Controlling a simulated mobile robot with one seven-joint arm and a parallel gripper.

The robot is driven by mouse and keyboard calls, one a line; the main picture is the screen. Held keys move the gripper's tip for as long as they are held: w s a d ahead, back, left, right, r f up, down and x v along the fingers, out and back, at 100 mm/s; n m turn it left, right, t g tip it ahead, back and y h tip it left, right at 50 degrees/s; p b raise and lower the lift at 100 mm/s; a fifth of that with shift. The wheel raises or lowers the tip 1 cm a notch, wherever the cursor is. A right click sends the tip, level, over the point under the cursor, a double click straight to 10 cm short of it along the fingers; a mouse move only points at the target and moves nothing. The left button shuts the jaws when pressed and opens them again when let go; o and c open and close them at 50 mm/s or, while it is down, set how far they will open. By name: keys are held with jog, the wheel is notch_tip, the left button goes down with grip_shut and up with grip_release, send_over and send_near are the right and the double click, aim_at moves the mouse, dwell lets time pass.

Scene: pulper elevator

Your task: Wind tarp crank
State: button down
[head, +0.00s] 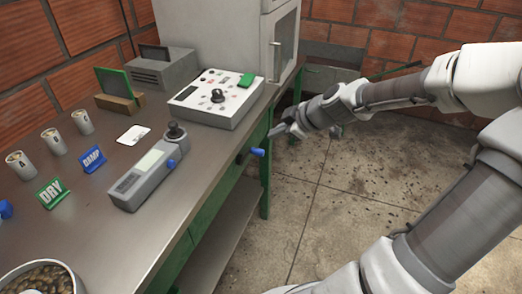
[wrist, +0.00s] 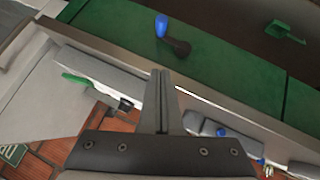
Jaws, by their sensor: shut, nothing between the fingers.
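The crank has a blue handle (head: 257,152) and sticks out from the green front edge of the workbench in the head view. In the wrist view its blue handle (wrist: 161,25) and dark arm (wrist: 178,46) show against the green bench side. My gripper (head: 274,134) is just above and to the right of the handle in the head view. The wrist view shows the fingertips (wrist: 160,76) together and empty, with a gap in the picture between them and the crank. Whether they touch it cannot be seen, but they look apart. No tarp can be made out.
The metal workbench (head: 95,233) holds a control box (head: 215,98), a grey handheld meter (head: 150,167), several cups, green and blue signs, and a bowl of beans (head: 40,280). A white cabinet (head: 225,35) stands behind. The concrete floor (head: 320,200) right of the bench is open.

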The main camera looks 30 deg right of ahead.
jog(key=b, duration=0.4)
send_near(254, 149)
jog(key=w+a, duration=0.3)
jog(key=shift+w+d+f+b, duration=0.15)
jog(key=shift+d+f+b, duration=0.2)
jog(key=shift+f, duration=0.35)
jog(key=shift+w+d+f+b, duration=0.1)
jog(key=shift+d+f+b, duration=0.2)
jog(key=shift+f, duration=0.35)
jog(key=shift+w+d+f+b, duration=0.15)
jog(key=shift+d+f+b, duration=0.15)
jog(key=shift+f, duration=0.4)
jog(key=shift+w+p, duration=0.1)
jog(key=shift+p, duration=0.2)
